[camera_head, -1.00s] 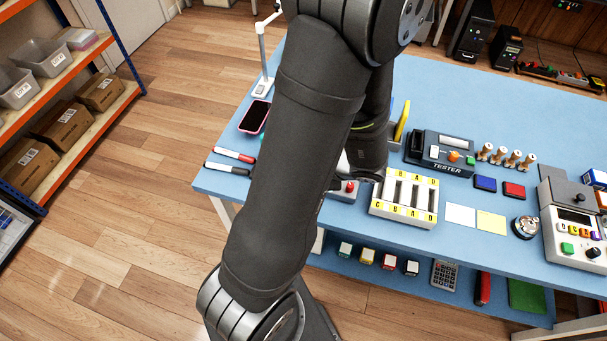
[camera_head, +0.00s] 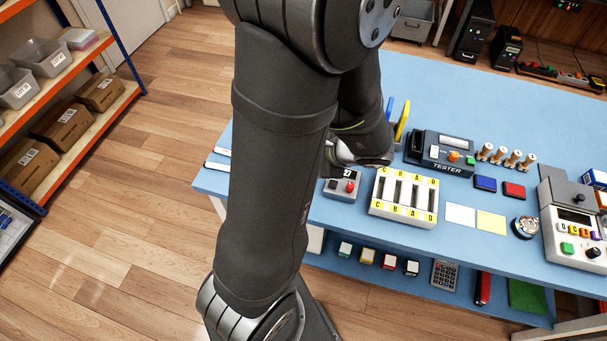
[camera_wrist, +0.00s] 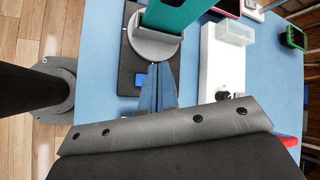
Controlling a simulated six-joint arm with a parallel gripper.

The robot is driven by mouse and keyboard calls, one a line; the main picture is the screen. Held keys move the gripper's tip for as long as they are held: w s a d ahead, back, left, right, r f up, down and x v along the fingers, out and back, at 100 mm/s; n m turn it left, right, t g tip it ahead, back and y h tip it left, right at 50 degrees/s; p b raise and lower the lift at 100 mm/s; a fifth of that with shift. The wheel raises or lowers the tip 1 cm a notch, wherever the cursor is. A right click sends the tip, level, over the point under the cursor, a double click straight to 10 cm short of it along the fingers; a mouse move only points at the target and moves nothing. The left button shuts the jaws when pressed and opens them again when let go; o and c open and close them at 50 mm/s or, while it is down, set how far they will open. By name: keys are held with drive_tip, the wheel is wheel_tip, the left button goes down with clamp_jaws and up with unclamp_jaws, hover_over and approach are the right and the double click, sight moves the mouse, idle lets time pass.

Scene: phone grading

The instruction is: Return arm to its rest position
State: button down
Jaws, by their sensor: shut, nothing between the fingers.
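My arm rises across the middle of the head view, its forearm folded down behind it at the bench. In the head view my gripper is hidden behind the arm. In the wrist view my gripper (camera_wrist: 160,72) shows as two narrow fingers closed together with nothing between them. The fingers point at a grey round part with a teal piece (camera_wrist: 180,15) on a dark base; I cannot tell whether they touch or are only above it.
The blue bench (camera_head: 480,110) holds a tester (camera_head: 442,152), a slotted white block with lettered yellow labels (camera_head: 404,197), and a small box with a red button (camera_head: 342,186), all close to my forearm. A shelf rack (camera_head: 75,115) stands at the left. Open floor lies between.

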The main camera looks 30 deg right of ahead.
idle(0.3)
wheel_tip(320, 180, down, 2)
drive_tip(key=shift+r, duration=2.9)
drive_tip(key=shift+f, duration=0.1)
